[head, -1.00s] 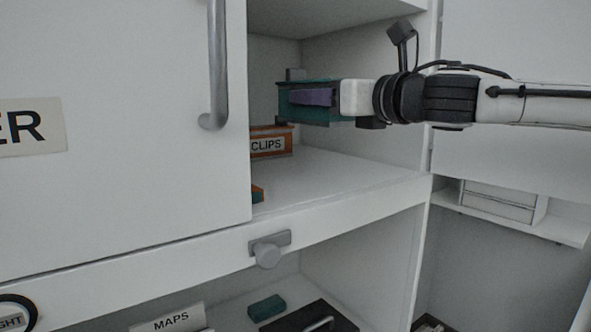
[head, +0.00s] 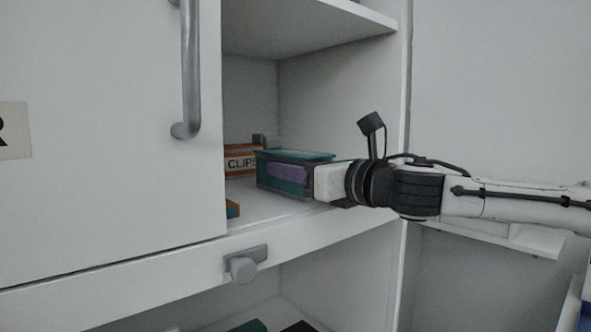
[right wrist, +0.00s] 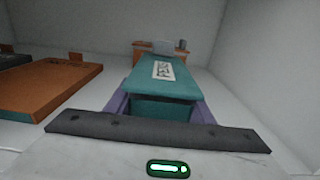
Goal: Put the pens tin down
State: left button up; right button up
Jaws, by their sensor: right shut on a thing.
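The pens tin is a teal box (head: 295,157) with a label on its lid, in the cupboard opening in the head view. It also shows in the right wrist view (right wrist: 160,82), level and pointing away from me. My right gripper (head: 285,173) is shut on the tin, with a purple finger along each side. The tin is low over the cupboard shelf (head: 265,207); I cannot tell whether its underside touches. My left gripper is not in view.
An orange CLIPS box (head: 240,162) stands left of and behind the tin. An orange-brown box (right wrist: 50,88) lies to the left in the wrist view. A white door with a handle (head: 190,75) covers the cupboard's left side. The shelf right of the tin is bare.

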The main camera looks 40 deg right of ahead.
jog(key=o, duration=1.5)
jog(key=shift+c, duration=0.2)
jog(key=shift+r, duration=0.1)
